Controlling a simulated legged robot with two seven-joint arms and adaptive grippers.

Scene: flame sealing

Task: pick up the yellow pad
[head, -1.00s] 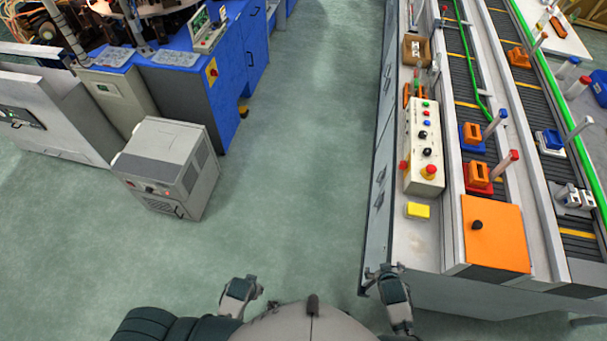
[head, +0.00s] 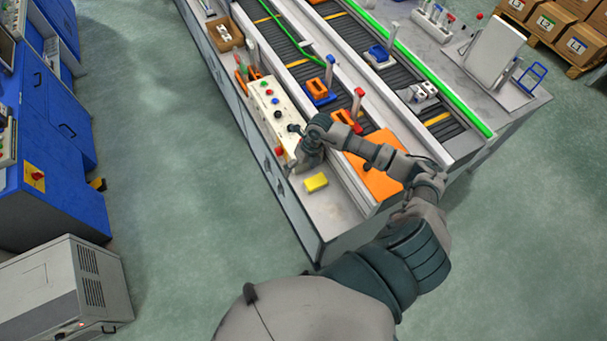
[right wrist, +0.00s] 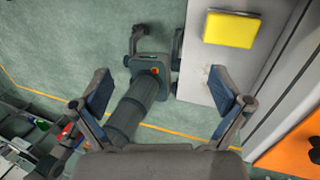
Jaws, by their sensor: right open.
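The yellow pad (head: 316,182) lies flat on the bare near-left end of the grey bench top (head: 330,212). In the right wrist view the yellow pad (right wrist: 230,29) is at the top, right of centre. My right gripper (head: 305,158) is above the bench, just behind the pad in the head view, beside the button box. In the right wrist view its two fingers (right wrist: 160,78) are spread with nothing between them, and the pad is beyond the right fingertip. My left gripper (right wrist: 153,45) shows there over the floor, jaws apart and empty; it is not in the head view.
A cream control box (head: 270,112) with buttons stands behind the pad. An orange plate (head: 375,178) lies right of the pad, partly behind my right arm. Conveyors (head: 335,55) carry several parts and upright posts.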

